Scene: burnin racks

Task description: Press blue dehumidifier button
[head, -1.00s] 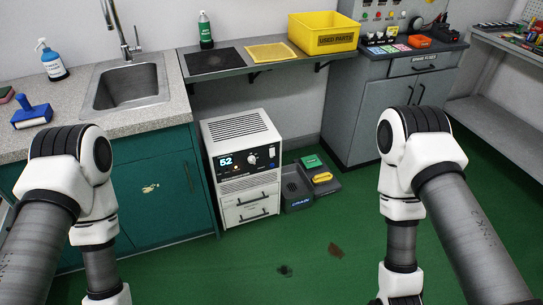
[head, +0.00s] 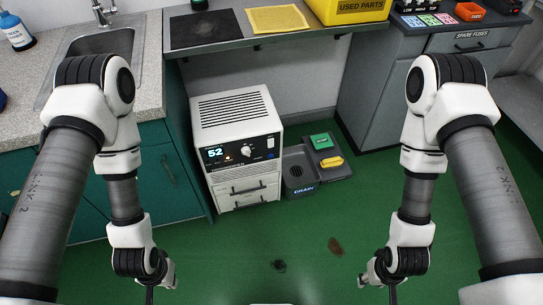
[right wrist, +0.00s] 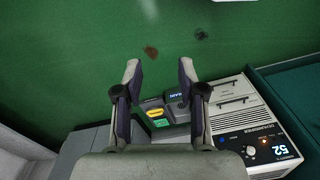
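The dehumidifier (head: 234,112) is a white box with a vented top, standing on the green floor in the head view. Its black front panel (head: 232,164) has a display reading 52, a small orange light, a white knob (head: 246,151) and a white switch (head: 270,142). In the right wrist view the dehumidifier (right wrist: 226,124) is at the lower right, beyond my fingers. My right gripper (right wrist: 159,72) is open and empty, apart from it. My left gripper (head: 149,292) is at the head view's bottom edge, partly cut off.
A teal cabinet (head: 165,170) stands left. The floor in front is clear except for dark stains.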

